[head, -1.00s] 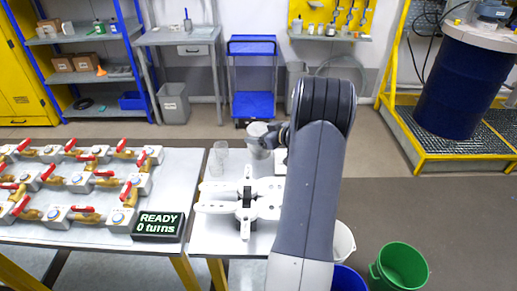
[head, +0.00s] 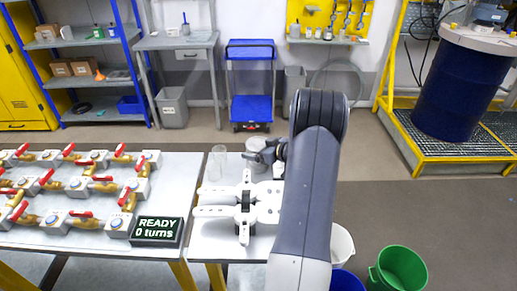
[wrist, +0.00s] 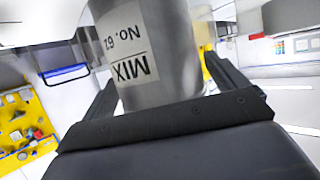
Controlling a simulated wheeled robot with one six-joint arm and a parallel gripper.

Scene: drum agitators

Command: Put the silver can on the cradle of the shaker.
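The silver can (head: 256,146) is at the back of the small table, behind the shaker, with my gripper at its right side. In the wrist view the can (wrist: 160,65) stands between my gripper's (wrist: 170,85) two fingers, which lie close along its sides. The shaker's cradle (head: 265,205) is white with several arms and a dark centre, and is empty. Part of it is hidden behind my arm. The can's base is hard to make out in the head view.
Clear glasses (head: 217,164) stand left of the can. A black display (head: 158,230) reads READY 0 turns. Left of it, a table (head: 110,252) carries several brass valves with red handles. A green bucket (head: 398,268) and other buckets stand on the floor at right.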

